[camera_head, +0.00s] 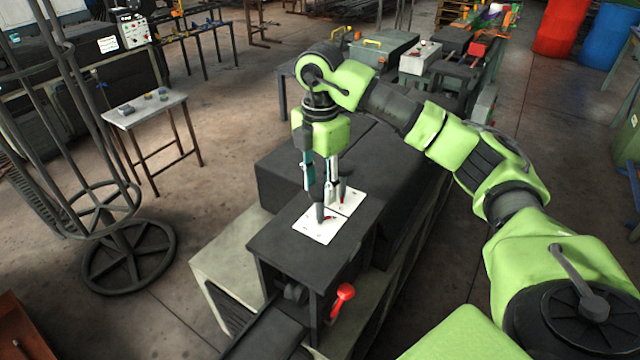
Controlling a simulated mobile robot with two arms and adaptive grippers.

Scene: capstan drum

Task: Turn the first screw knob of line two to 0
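Two white panel plates lie on top of the dark machine: a near plate (308,229) and a far plate (352,200). Each has a small red-marked part on it, a near one (326,218) and a far one (341,200), mostly hidden by my fingers. Which is the first screw knob of line two is too small to tell. My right gripper (329,202) points straight down over the plates, its two fingers apart, the tips close to the plates. I cannot tell whether it touches a knob. My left gripper is not in view.
The dark machine (300,255) has a red-knobbed lever (342,297) low on its front. A wire drum frame (125,255) and a small table (146,108) stand at left. Benches with tools are behind. Bare floor lies between them.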

